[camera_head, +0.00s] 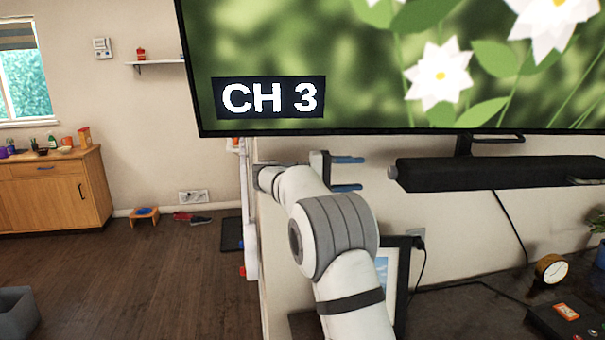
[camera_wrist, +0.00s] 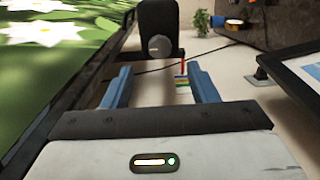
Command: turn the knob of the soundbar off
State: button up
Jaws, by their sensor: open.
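The soundbar (camera_head: 500,172) is a long black bar mounted below the TV in the head view. Its left end carries a small grey knob (camera_head: 392,172). In the wrist view the soundbar's dark end (camera_wrist: 158,22) faces me, with the round knob (camera_wrist: 159,45) in its lower middle. My gripper (camera_head: 362,173) is open and empty, a short way left of the knob in the head view. In the wrist view its two blue fingers (camera_wrist: 162,84) lie apart, and the knob shows beyond them, between their lines. The fingers do not touch the knob.
The TV (camera_head: 400,70) showing "CH 3" hangs just above my gripper. A picture frame (camera_head: 393,285) stands below, behind my arm. A clock (camera_head: 551,269) sits on the dark surface at the right. A wooden cabinet (camera_head: 55,190) stands far left.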

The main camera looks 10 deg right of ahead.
jog(key=s+f+n+t+y, duration=0.1)
jog(key=s+f+y, duration=0.25)
jog(key=s, duration=0.55)
jog(key=s+f+n+t+y, duration=0.1)
jog(key=s+f+n+y, duration=0.15)
jog(key=s+y, duration=0.4)
jog(key=s+a+f+m+t+y, duration=0.1)
jog(key=s+a+f+y, duration=0.3)
jog(key=s, duration=0.6)
jog(key=s+a+f+m+t+y, duration=0.1)
jog(key=s+a+f+y, duration=0.3)
jog(key=s, duration=0.7)
notch_tip(320, 180, down, 4)
jog(key=shift+s+a+f+t+b, duration=0.15)
jog(key=shift+s+a+t+b, duration=0.15)
jog(key=shift+a+t, duration=0.6)
jog(key=shift+a+m+g, duration=0.2)
jog(key=shift+m+g, duration=0.05)
jog(key=shift+g, duration=0.05)
